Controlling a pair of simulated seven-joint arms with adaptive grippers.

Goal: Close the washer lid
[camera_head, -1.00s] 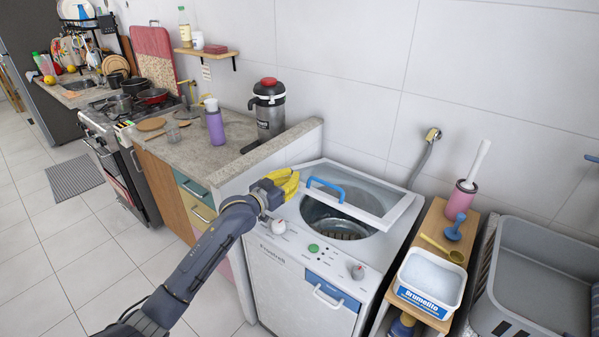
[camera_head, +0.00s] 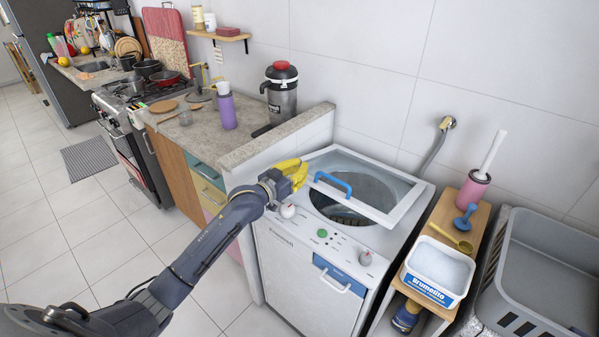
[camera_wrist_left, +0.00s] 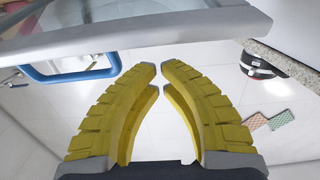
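The white washer (camera_head: 290,265) stands in the middle of the head view. Its lid (camera_head: 370,186) is a pale frame with a clear pane and a blue handle (camera_head: 333,184). The lid is partly raised and tilted, with the dark drum opening (camera_head: 345,212) showing below it. My left gripper (camera_head: 302,176), with yellow fingers, is just left of the lid and handle, apart from them. In the left wrist view its fingertips (camera_wrist_left: 159,68) have a narrow gap with nothing between them. The blue handle (camera_wrist_left: 70,72) and lid edge (camera_wrist_left: 130,38) lie at upper left there. My right gripper is out of view.
A low counter wall (camera_head: 280,140) borders the washer's left. A wooden stand (camera_head: 455,220) with a white tub (camera_head: 437,270), brush and spoon is close on the right, beside a grey basket (camera_head: 545,270). Floor (camera_head: 70,240) is open at left.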

